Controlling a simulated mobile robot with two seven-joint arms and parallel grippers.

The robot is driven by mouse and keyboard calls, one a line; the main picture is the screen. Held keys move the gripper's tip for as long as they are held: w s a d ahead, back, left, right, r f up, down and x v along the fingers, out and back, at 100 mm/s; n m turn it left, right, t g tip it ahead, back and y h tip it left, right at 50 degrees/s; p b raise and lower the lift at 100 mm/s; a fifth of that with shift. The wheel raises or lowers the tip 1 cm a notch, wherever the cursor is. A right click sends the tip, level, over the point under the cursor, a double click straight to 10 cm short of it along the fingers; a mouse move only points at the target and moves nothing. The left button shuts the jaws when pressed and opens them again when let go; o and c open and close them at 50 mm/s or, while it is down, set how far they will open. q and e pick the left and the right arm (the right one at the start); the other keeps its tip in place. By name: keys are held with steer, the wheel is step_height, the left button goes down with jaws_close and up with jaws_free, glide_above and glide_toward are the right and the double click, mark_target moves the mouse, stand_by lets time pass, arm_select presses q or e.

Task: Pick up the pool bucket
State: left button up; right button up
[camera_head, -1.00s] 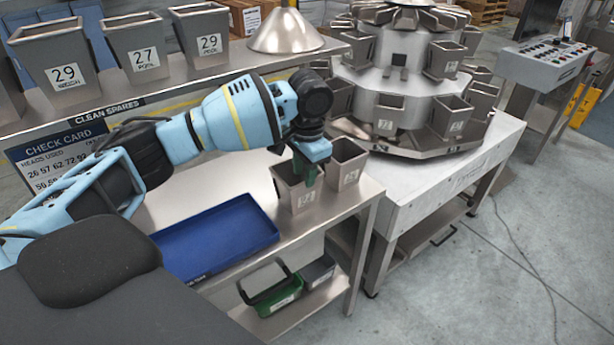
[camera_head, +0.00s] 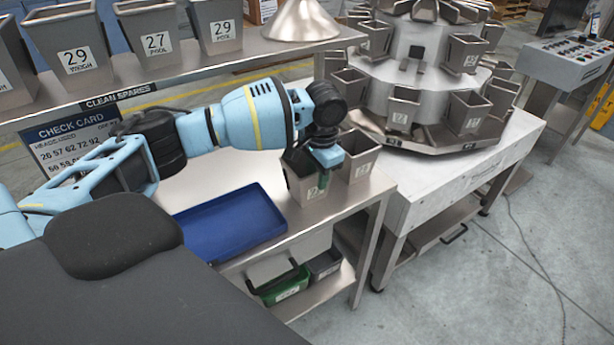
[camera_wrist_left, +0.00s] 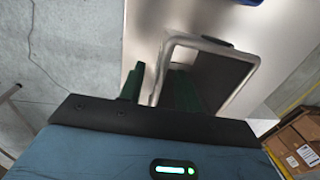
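Two grey metal buckets stand on the steel bench: a near bucket (camera_head: 303,187) and another bucket (camera_head: 361,163) to its right. Their label words are too small to read. My left gripper (camera_head: 322,184) points down at the near bucket's rim. In the left wrist view its green fingers (camera_wrist_left: 160,88) are apart, one on each side of the bucket's wall (camera_wrist_left: 157,78), with a visible gap beside the wall. My right gripper is out of view.
A blue tray (camera_head: 232,226) lies on the bench left of the near bucket. The steel shelf (camera_head: 190,72) runs above and behind my left arm. The multihead weigher (camera_head: 430,75) stands to the right. A green bin (camera_head: 286,287) sits on the lower shelf.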

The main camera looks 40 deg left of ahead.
mark_target(316, 189)
arm_select(q)
steer(key=shift+a+f, duration=0.1)
steer(key=shift+f, duration=1.3)
steer(key=shift+f, duration=0.25)
jaws_close()
steer(key=shift+w, duration=0.1)
